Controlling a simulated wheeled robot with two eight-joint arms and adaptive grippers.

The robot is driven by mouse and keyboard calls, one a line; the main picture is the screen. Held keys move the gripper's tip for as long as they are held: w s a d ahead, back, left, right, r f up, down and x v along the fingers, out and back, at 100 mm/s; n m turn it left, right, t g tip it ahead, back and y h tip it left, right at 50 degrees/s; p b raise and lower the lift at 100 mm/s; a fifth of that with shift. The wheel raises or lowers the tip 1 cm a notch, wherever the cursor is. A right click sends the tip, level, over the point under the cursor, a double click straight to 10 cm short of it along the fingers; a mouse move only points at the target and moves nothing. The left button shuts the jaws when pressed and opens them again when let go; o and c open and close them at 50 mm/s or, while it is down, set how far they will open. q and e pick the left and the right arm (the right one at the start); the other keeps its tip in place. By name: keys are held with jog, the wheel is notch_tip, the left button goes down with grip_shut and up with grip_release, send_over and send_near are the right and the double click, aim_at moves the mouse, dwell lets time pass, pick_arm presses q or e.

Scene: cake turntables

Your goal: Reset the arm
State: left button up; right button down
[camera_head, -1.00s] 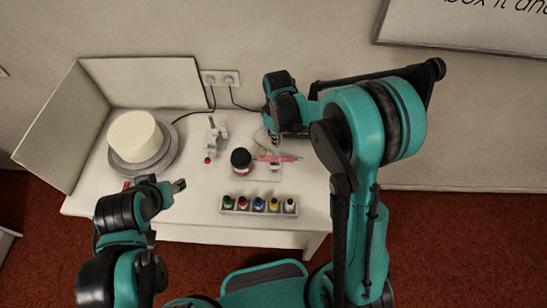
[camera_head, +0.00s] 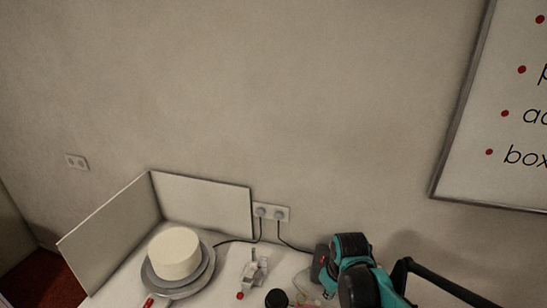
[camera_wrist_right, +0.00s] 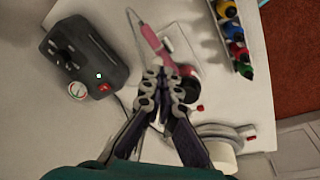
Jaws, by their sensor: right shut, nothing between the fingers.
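My right arm (camera_head: 355,270) reaches in at the bottom of the head view. Its fingertips are hard to make out there. In the right wrist view my right gripper (camera_wrist_right: 163,88) is shut and empty, its fingertips together above the white table (camera_wrist_right: 60,130). A pink pen-like tool (camera_wrist_right: 152,42) lies just beyond the fingertips. A jar with a dark lid is partly hidden behind them; its lid shows in the head view (camera_head: 276,298). My left arm and gripper are out of view.
A black box (camera_wrist_right: 82,60) with a red switch stands beside the gripper. Paint bottles (camera_wrist_right: 235,35) stand in a row. A white cake (camera_head: 175,253) sits on a turntable (camera_head: 200,283) before upright panels (camera_head: 205,205). A small white stand (camera_head: 253,272) is between.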

jog(key=s+d+f+m+t+b, duration=0.2)
jog(key=s+m+t+b, duration=0.2)
jog(key=s, duration=0.8)
jog(key=m+b, duration=0.1)
jog(key=b, duration=0.1)
jog(key=shift+f+m+t+b, duration=0.25)
jog(key=shift+m+t+b, duration=0.1)
jog(key=shift+m+t, duration=0.05)
